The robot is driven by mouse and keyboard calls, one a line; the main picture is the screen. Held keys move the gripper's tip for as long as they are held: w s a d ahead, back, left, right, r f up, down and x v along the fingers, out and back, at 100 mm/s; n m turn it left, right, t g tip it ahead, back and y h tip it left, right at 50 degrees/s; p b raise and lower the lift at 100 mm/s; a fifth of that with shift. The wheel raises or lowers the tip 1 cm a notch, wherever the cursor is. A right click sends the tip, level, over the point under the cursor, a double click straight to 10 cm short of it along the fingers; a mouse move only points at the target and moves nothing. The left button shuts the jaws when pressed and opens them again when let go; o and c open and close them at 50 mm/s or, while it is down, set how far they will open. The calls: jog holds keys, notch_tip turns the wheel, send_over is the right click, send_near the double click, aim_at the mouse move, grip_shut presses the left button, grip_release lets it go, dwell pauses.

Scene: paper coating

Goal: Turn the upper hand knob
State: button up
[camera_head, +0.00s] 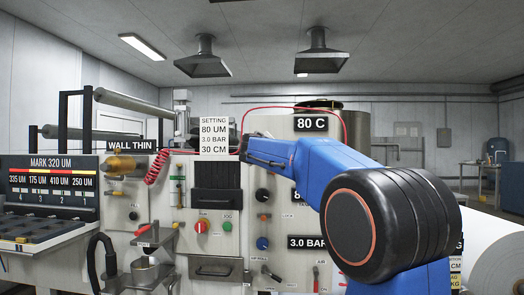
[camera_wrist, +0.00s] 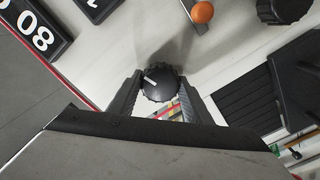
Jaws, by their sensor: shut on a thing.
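A round black hand knob (camera_wrist: 163,86) with ridged edges and a white pointer mark sits on the pale machine panel in the wrist view. My gripper (camera_wrist: 164,88) has its two dark fingers on either side of the knob, closed on it. The held knob and the fingertips cannot be made out there. Another black knob (camera_head: 262,194) shows lower on the panel in the head view.
An orange ball-ended lever (camera_wrist: 202,12) and a second black knob (camera_wrist: 285,9) are near the held knob in the wrist view. A red coiled hose (camera_head: 157,167) hangs left of my arm. A blue knob (camera_head: 262,243) sits lower on the panel.

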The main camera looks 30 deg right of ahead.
jog(key=shift+f, duration=0.1)
dwell(0.4)
jog(key=o, duration=1.1)
jog(key=shift+c, duration=0.2)
jog(key=v, duration=1.7)
jog(key=shift+s+a, duration=0.2)
